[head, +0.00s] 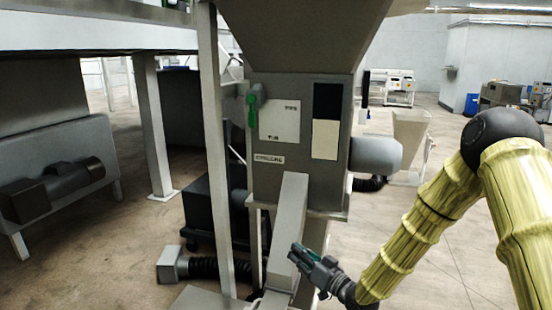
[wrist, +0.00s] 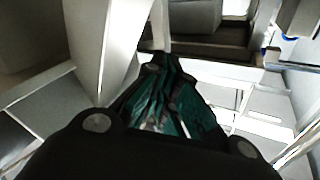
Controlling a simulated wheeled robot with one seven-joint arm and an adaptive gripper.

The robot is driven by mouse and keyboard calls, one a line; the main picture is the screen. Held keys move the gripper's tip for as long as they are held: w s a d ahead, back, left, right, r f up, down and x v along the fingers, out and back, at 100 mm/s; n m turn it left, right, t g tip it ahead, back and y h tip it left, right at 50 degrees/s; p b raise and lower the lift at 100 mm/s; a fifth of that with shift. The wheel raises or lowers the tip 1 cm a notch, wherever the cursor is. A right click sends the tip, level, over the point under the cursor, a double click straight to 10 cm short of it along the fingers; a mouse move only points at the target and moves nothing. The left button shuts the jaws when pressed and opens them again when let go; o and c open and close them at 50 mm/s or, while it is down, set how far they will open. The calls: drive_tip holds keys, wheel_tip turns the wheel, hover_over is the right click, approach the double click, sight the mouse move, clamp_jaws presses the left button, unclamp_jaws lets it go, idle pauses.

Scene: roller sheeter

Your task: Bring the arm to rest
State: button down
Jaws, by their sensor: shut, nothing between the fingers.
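My gripper (head: 303,252) is at the end of my yellow-sleeved arm, low in the middle of the head view. Its fingers are shut and hold nothing. It is in front of the slanted grey chute (head: 289,225) of the grey machine (head: 265,180); I cannot tell whether it touches the chute. In the wrist view, the dark and green fingers of my gripper (wrist: 160,62) come together, pointing away from the camera.
A green-handled part (head: 254,105) sits on the machine's front. A grey post (head: 215,150) stands to its left. A round grey motor (head: 375,155) juts out on the right. A black corrugated hose (head: 205,267) lies low left. The floor at lower right is open.

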drive_tip(key=s+d+f+m+g+h+p, duration=0.1)
drive_tip(key=s+d+f+m+g+h, duration=0.2)
drive_tip(key=s+f, duration=0.85)
drive_tip(key=s+d+f+g+h, duration=0.4)
drive_tip(key=s+f, duration=0.5)
drive_tip(key=f, duration=0.6)
drive_tip(key=s+d+f+g+h, duration=0.2)
drive_tip(key=s+d, duration=0.1)
drive_tip(key=s, duration=0.6)
drive_tip(key=s+d+f+m+g+h, duration=0.1)
drive_tip(key=s+d+f+g+h, duration=0.1)
drive_tip(key=s, duration=0.7)
drive_tip(key=s+d+f+g+h, duration=0.2)
drive_tip(key=s+d, duration=0.2)
drive_tip(key=s, duration=0.5)
drive_tip(key=shift+s+d+f+g+p, duration=0.15)
drive_tip(key=shift+s+f+g+p, duration=0.2)
drive_tip(key=shift+s+g, duration=0.05)
